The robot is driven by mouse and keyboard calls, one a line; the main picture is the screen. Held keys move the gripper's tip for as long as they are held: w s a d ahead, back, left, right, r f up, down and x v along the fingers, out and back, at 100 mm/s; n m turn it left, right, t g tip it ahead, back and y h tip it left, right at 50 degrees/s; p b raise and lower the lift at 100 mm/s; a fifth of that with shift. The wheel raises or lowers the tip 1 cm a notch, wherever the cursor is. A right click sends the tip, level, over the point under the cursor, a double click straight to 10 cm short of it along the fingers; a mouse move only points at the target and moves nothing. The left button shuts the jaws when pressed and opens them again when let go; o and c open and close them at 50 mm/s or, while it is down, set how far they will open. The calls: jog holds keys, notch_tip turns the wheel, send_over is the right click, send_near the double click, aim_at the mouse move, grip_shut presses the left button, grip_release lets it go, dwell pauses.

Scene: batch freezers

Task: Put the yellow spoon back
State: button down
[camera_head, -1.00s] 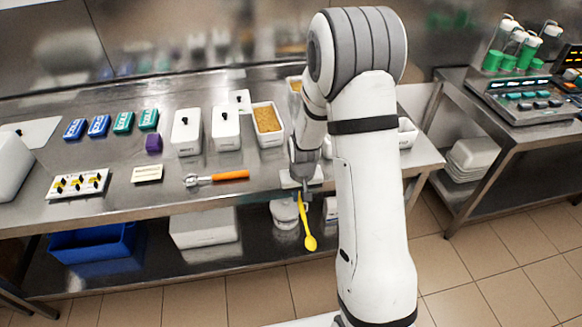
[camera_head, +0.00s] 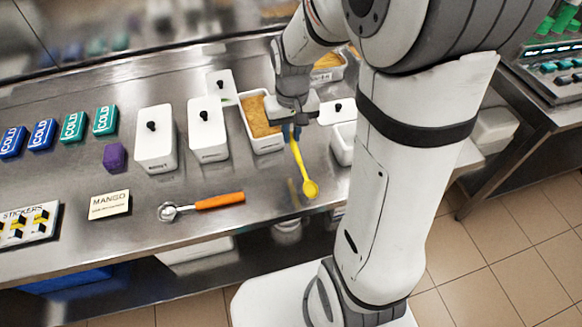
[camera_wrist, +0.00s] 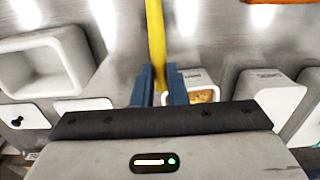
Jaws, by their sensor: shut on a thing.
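The yellow spoon (camera_head: 303,168) hangs from my gripper (camera_head: 291,132), with its bowl end low and toward the front edge of the steel counter. In the wrist view the yellow handle (camera_wrist: 156,45) runs between the two blue fingers of my gripper (camera_wrist: 159,88), which are shut on it. The spoon is in front of an open white tub (camera_head: 267,146) of golden-brown crumbs. My gripper partly hides that tub's right side. I cannot tell whether the spoon's bowl touches the counter.
White lidded tubs (camera_head: 155,140) stand left of the open tub, and an open white container (camera_head: 341,150) stands right. An orange-handled scoop (camera_head: 219,201) lies near the front edge beside a MANGO card (camera_head: 109,205). Blue and teal COLD packs (camera_head: 73,127) sit farther left.

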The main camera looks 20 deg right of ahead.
send_over(291, 166)
notch_tip(291, 166, down, 6)
jog(key=shift+f, duration=0.1)
jog(key=shift+s+f, duration=0.15)
jog(key=shift+f, duration=1.6)
jog(key=shift+f, duration=0.2)
jog(key=c, duration=1.5)
grip_release()
jog(key=shift+o, duration=0.2)
jog(key=shift+r, duration=0.1)
